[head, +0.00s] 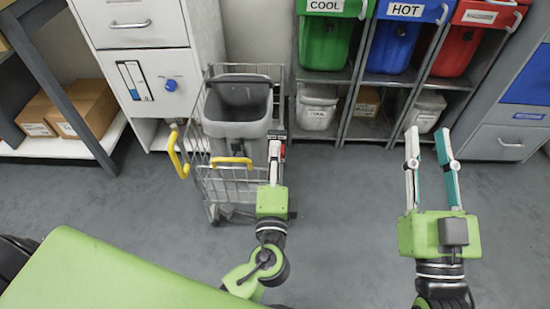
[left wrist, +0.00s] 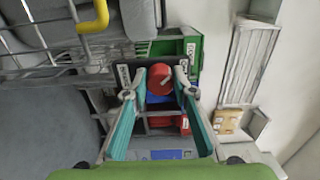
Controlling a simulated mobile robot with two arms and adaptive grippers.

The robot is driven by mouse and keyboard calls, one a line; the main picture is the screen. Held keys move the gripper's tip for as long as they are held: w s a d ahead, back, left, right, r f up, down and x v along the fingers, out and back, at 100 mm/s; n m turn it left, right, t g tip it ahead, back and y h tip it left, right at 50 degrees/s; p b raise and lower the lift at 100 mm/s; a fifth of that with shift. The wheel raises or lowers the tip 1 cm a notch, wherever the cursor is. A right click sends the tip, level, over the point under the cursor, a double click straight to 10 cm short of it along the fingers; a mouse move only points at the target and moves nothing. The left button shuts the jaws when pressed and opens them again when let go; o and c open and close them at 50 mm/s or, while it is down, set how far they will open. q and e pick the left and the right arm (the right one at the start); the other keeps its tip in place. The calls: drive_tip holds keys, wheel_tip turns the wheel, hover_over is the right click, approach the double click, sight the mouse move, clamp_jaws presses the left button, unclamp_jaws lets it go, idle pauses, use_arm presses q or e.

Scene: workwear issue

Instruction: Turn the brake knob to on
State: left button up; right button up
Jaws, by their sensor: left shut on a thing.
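The red brake knob (left wrist: 160,80) sits on a dark panel at the side of the wire cart (head: 228,185). A pale mark shows on the knob's face, and small white labels flank it, too small to read. My left gripper (head: 276,150) reaches this panel from the front. In the left wrist view its two fingers (left wrist: 161,88) stand on either side of the knob and are closed on it. In the head view the fingers hide most of the knob. My right gripper (head: 428,145) is open and empty, over the floor on the right, away from the cart.
The cart holds a grey bin (head: 238,105) and has yellow handles (head: 231,161). A white cabinet with a blue knob (head: 170,85) stands left of it. Shelves with green, blue and red bins (head: 458,50) stand behind. The floor (head: 345,220) between my arms is clear.

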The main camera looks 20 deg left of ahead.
idle(0.4)
use_arm(q)
drive_tip(key=o, duration=1.1)
drive_tip(key=v, duration=1.2)
drive_tip(key=shift+s, duration=0.1)
